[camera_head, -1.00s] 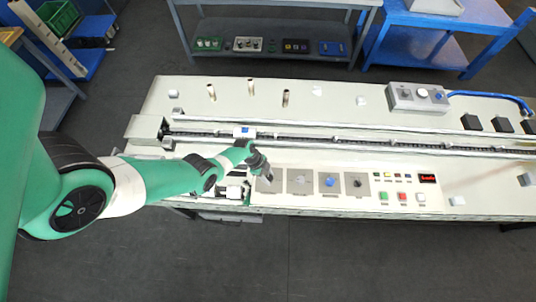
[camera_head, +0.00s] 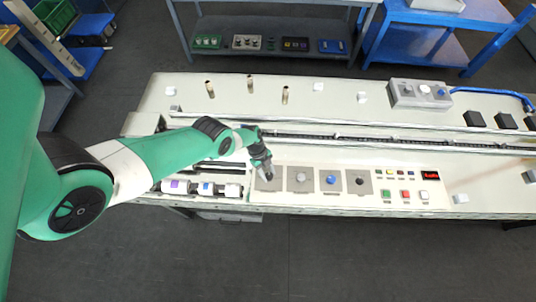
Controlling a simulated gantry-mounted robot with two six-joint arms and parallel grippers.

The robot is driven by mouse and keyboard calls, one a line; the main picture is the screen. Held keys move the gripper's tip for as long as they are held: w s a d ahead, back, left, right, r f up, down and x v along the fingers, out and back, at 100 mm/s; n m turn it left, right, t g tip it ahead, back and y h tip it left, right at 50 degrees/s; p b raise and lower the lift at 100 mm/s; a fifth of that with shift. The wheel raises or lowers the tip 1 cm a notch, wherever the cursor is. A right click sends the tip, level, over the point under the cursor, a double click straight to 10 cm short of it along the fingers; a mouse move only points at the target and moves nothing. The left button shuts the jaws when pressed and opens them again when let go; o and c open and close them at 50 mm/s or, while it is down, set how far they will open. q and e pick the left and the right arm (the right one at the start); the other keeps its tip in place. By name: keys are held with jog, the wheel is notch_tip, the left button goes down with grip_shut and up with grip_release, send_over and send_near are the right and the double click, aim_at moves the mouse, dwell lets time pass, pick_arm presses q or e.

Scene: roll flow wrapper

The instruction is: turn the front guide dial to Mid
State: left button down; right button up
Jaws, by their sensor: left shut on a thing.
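A row of square grey dial plates is set in the front panel. The leftmost plate (camera_head: 265,185) has my left gripper (camera_head: 268,175) over it, pointing down. The gripper is shut on that plate's dial, which its fingers mostly hide. The dial's pointer and any position marks cannot be read. Further right are a grey dial (camera_head: 301,179), a blue dial (camera_head: 331,180) and a black dial (camera_head: 359,180), each on its own plate. My right gripper is not in view.
Coloured buttons (camera_head: 405,194) and a red display (camera_head: 430,175) lie right of the dials. A long conveyor channel (camera_head: 350,138) runs behind them. Several rollers (camera_head: 205,188) sit at the front left. Upright pegs (camera_head: 250,84) stand at the back.

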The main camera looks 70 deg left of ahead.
pick_arm(q)
jog(key=shift+c, duration=1.9)
grip_release()
